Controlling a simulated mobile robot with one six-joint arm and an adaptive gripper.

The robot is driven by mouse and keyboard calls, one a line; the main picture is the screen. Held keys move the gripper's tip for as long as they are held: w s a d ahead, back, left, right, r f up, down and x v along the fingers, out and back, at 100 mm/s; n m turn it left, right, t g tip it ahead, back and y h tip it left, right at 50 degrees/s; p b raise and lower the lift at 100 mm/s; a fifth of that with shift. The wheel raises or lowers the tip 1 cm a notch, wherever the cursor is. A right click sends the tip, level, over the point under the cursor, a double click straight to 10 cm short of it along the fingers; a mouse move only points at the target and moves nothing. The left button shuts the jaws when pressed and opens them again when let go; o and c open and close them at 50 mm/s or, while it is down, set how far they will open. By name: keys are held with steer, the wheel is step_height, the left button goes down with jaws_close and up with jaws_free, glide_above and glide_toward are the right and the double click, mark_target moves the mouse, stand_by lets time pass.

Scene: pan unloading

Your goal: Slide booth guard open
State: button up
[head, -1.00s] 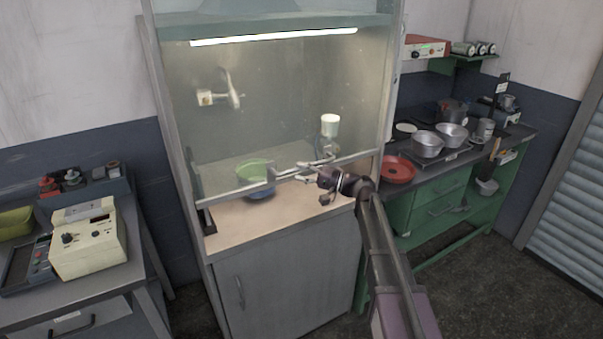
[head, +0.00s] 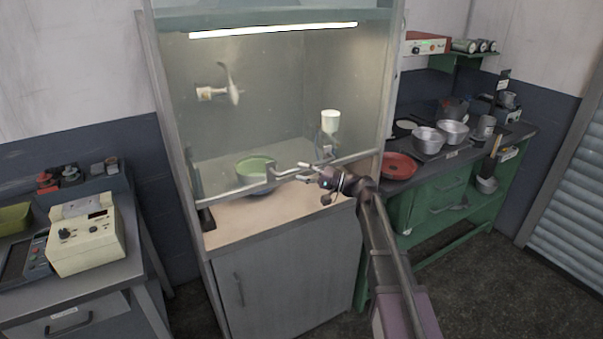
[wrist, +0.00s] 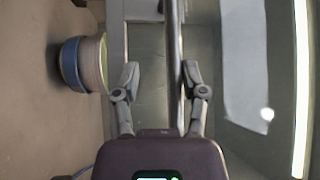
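The booth guard (head: 275,120) is a clear pane on the front of the lit booth. Its lower metal rail (head: 228,195) is raised a little above the booth's counter, leaving a low gap. A handle bar (head: 288,173) stands out from the rail. My gripper (head: 308,170) is at this handle, right of the booth's middle. In the wrist view my gripper (wrist: 160,76) has its fingers spread, and a dark bar (wrist: 173,45) runs between them, nearer the right finger. Whether a finger touches the bar cannot be told.
A green bowl on a blue one (head: 257,170) stands inside the booth, behind the rail. A red dish (head: 400,166) and metal pots (head: 428,140) stand on the green bench (head: 440,200) at right. A cream instrument (head: 86,240) is on the left bench. Floor is free at lower right.

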steer(key=b+v, duration=0.2)
steer(key=v, duration=1.3)
steer(key=shift+d, duration=0.25)
stand_by(1.5)
steer(key=shift+s+r, duration=0.1)
stand_by(0.5)
steer(key=r+m+h+p, duration=0.1)
steer(key=p, duration=0.2)
steer(key=w+r+m+h+p, duration=0.1)
steer(key=r+p, duration=0.1)
steer(key=p, duration=0.2)
steer(key=r+m+h+p, duration=0.1)
steer(key=r+p, duration=0.1)
steer(key=p, duration=0.1)
steer(key=shift+w+a+r+g, duration=0.2)
steer(key=shift+w+a+g, duration=0.05)
steer(key=shift+w+g, duration=0.05)
steer(key=shift+a+f, duration=0.1)
steer(key=shift+b+x, duration=0.75)
steer(key=shift+x, duration=6.05)
steer(key=shift+f, duration=0.15)
jaws_close()
